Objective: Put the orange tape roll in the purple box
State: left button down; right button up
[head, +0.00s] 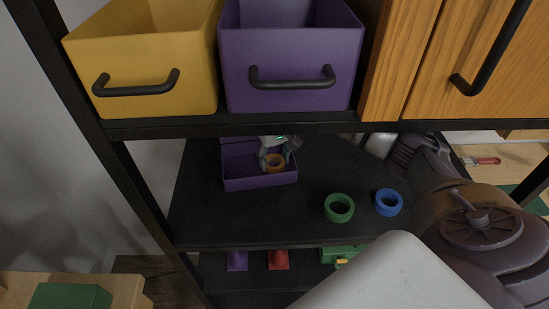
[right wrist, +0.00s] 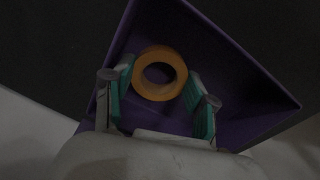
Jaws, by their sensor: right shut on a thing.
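The orange tape roll (head: 265,165) is between the fingers of my right gripper (head: 275,157), over the small purple box (head: 260,182) on the middle shelf. In the right wrist view, the fingers (right wrist: 161,88) are shut on the sides of the orange roll (right wrist: 158,95). The purple box's inside (right wrist: 235,75) shows around and beneath it. I cannot tell whether the roll touches the box floor. My left gripper is not in view.
A green roll (head: 339,208) and a blue roll (head: 389,202) lie on the black shelf (head: 240,218) to the right. Above are a yellow bin (head: 150,60), a larger purple bin (head: 290,50) with a handle and a wooden cabinet (head: 470,60). The upper shelf edge is close above the gripper.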

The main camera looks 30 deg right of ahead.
jog(key=o, duration=1.1)
